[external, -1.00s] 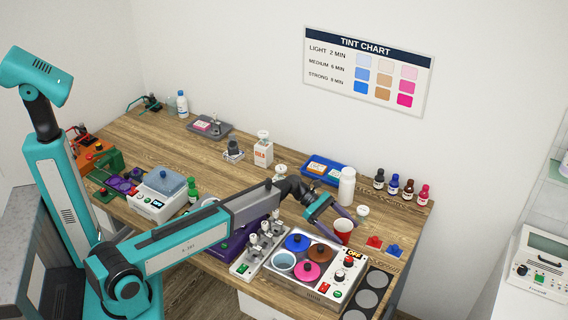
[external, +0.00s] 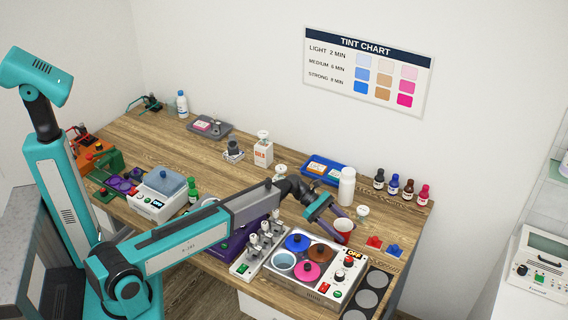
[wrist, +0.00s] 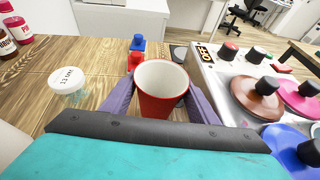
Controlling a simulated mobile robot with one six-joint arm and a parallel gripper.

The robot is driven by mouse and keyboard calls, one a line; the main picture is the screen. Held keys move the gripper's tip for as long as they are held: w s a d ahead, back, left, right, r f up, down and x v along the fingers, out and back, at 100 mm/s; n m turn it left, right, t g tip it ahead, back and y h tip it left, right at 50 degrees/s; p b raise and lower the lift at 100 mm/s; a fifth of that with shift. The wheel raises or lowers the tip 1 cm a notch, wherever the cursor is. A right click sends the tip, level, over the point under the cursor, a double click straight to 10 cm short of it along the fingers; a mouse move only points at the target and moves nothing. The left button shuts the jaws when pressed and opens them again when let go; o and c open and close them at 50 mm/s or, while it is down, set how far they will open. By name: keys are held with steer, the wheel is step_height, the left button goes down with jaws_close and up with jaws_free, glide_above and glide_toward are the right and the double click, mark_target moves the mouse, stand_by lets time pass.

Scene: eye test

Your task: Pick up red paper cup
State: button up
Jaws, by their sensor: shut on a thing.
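The red paper cup (wrist: 158,106) stands upright between the two purple fingers of my gripper (wrist: 153,103) in the wrist view, with its white inside facing up. The fingers press on it from both sides. In the external view the cup (external: 343,226) is near the right end of the wooden bench, and my gripper (external: 340,234) reaches it from the left. One finger hides part of the cup's side there. I cannot tell whether its base touches the bench.
A pot warmer (external: 312,298) with coloured lids and knobs stands close in front of the cup. A small lidded jar (external: 362,212), a white bottle (external: 347,187) and red and blue pieces (external: 374,242) are near it. Dark-capped bottles (external: 393,184) line the back edge.

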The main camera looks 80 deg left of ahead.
step_height(320, 180, up, 10)
steer(key=b, duration=0.2)
steer(key=shift+b, duration=0.35)
stand_by(0.3)
steer(key=shift+f, duration=0.1)
stand_by(0.3)
